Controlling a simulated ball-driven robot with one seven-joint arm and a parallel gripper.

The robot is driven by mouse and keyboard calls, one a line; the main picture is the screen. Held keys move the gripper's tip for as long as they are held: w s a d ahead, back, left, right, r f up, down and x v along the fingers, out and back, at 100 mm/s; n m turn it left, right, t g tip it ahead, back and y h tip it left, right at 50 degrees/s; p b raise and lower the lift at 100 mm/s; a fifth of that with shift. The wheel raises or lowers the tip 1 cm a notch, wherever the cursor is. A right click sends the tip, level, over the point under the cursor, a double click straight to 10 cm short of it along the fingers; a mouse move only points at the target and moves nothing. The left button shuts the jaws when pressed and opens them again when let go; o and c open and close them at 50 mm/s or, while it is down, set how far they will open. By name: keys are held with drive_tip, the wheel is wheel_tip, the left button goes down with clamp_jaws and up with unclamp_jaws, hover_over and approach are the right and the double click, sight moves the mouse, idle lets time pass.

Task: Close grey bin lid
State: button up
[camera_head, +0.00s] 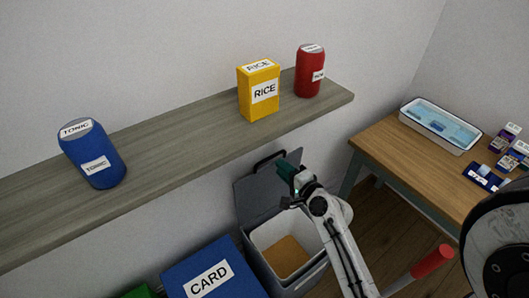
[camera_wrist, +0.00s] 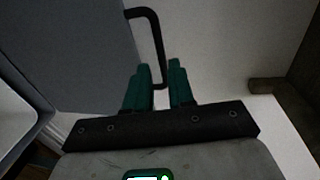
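The grey bin (camera_head: 318,273) stands on the floor below the shelf, with brown contents inside its pale liner. Its grey lid (camera_head: 255,196) is open and stands up at the back; it also fills the upper left of the wrist view (camera_wrist: 75,60). The lid's black handle (camera_head: 268,158) is at its top edge. My gripper (camera_head: 288,170) is at the lid's upper right, beside the handle. In the wrist view, the handle (camera_wrist: 158,45) runs down between my green fingers (camera_wrist: 160,75), with visible gaps on both sides. The fingers look open; contact is unclear.
A shelf (camera_head: 190,150) above holds a blue tonic can (camera_head: 92,155), a yellow rice box (camera_head: 258,92) and a red can (camera_head: 310,72). A blue card bin (camera_head: 190,272) stands left of the grey bin. A wooden table (camera_head: 405,150) with a tray (camera_head: 440,125) is at right.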

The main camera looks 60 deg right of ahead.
drive_tip(key=p+x, duration=0.1)
drive_tip(key=x, duration=0.8)
drive_tip(key=shift+w, duration=0.1)
clamp_jaws()
